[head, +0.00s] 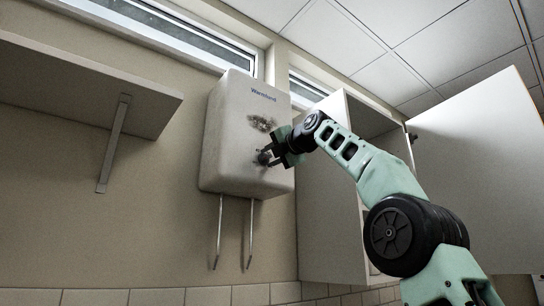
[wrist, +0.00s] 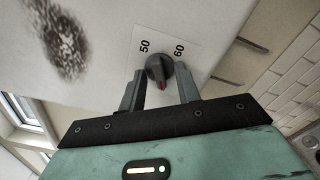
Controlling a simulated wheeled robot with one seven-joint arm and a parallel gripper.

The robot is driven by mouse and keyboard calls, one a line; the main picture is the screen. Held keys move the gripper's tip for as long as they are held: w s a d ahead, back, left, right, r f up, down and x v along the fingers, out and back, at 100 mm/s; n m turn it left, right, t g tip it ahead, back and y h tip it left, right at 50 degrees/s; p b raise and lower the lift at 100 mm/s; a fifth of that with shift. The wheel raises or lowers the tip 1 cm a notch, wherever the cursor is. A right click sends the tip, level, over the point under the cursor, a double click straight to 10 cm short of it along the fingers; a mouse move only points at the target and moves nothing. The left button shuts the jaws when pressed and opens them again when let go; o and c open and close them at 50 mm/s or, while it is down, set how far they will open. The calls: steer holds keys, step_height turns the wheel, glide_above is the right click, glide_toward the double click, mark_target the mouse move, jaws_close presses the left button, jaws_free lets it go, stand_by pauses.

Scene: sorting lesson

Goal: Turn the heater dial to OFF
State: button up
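The heater (head: 235,135) is a white, box-shaped unit on the wall in the head view, with a blue brand name and a dark stain on its front. Its dial (wrist: 159,68) is a dark round knob with a red pointer mark on the side toward my gripper. The marks 50 and 60 show on a pale plate beyond the dial; no OFF mark is readable. My gripper (wrist: 159,72) is open, with one finger on each side of the dial; I cannot tell whether either finger touches it. In the head view my gripper (head: 268,156) is at the heater's lower front.
A shelf (head: 70,85) on a bracket is left of the heater. A wall cabinet (head: 330,200) stands close to its right, with an open door (head: 475,170). Two thin pipes (head: 218,235) hang below the heater. Windows run along the wall above.

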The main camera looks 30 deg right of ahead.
steer(key=shift+s, duration=0.15)
steer(key=s+b, duration=0.7)
steer(key=s, duration=1)
steer(key=shift+d, duration=0.3)
